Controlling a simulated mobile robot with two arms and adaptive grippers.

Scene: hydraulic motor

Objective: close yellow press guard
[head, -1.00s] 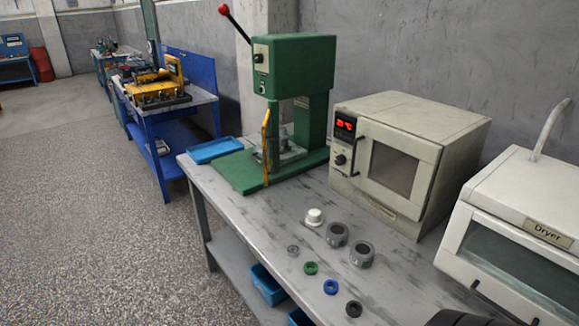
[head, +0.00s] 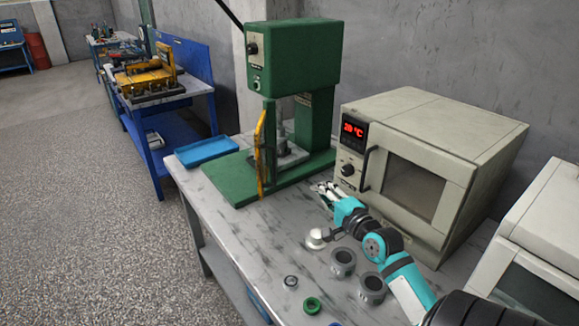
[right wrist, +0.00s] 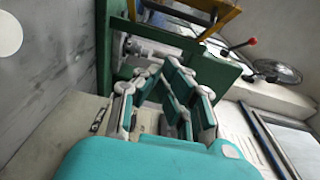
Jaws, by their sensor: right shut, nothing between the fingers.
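The green press (head: 292,65) stands on the bench on its green base plate. Its yellow guard (head: 259,160) shows nearly edge-on at the front left of the press, and the working space beside it is uncovered. In the right wrist view the yellow guard frame (right wrist: 218,14) is at the top, beyond my fingers. My right gripper (head: 325,190) is shut and empty, in front of the press's right side, to the right of the guard and apart from it. Its fingers (right wrist: 165,75) also show in the right wrist view. My left gripper is not in view.
A beige oven (head: 430,120) stands right of the press, close to my right arm. A white cap (head: 315,239), grey rings (head: 343,262) and a green ring (head: 312,305) lie in front. A blue tray (head: 205,151) is left of the press. A white dryer (head: 545,225) is far right.

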